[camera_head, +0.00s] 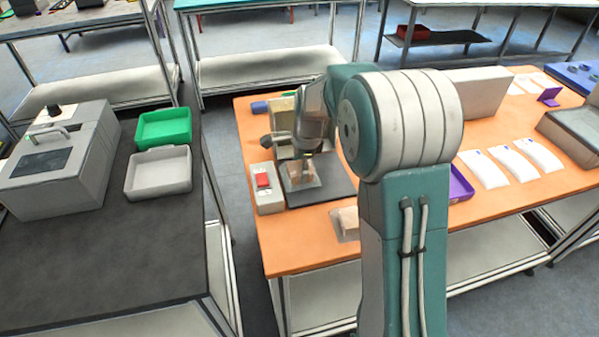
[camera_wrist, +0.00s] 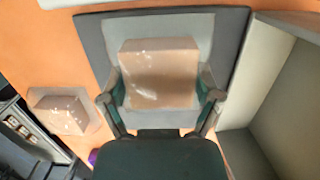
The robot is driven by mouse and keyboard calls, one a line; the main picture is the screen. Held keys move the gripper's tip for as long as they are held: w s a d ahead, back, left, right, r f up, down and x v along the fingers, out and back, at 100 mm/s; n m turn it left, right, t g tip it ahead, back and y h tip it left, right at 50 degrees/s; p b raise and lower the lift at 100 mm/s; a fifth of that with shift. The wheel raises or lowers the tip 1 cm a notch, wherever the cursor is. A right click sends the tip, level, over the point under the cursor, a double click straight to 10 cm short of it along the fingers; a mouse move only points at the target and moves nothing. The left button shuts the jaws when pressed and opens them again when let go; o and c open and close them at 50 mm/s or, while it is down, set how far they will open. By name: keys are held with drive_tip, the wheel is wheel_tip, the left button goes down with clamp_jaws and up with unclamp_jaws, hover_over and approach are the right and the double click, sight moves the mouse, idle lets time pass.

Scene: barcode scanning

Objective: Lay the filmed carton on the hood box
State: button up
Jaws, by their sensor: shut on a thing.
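A tan carton (camera_wrist: 158,75) with pale glossy flecks is between the two fingers of my gripper (camera_wrist: 160,88) in the wrist view. A pale sheet (camera_wrist: 110,35) shows behind it, over a dark plate (camera_wrist: 93,42). My gripper is shut on this carton; whether the carton touches the plate is unclear. In the head view the carton (camera_head: 300,176) is small under my wrist. A grey box (camera_head: 62,160) with a handle and dark window, likely the hood box, stands on the dark table at left, well away from my gripper.
A second carton (camera_wrist: 62,114) lies on a pale sheet near the front edge. A red-button box (camera_head: 265,188) is left of the plate. Beige panels (camera_wrist: 255,105) stand close beside it. Green (camera_head: 164,127) and grey trays (camera_head: 158,173) sit beside the grey box. A gap separates the tables.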

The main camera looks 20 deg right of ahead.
drive_tip(key=shift+d+f, duration=0.45)
drive_tip(key=shift+f, duration=0.25)
drive_tip(key=shift+f, duration=0.1)
drive_tip(key=o, duration=1)
drive_tip(key=shift+a, duration=0.3)
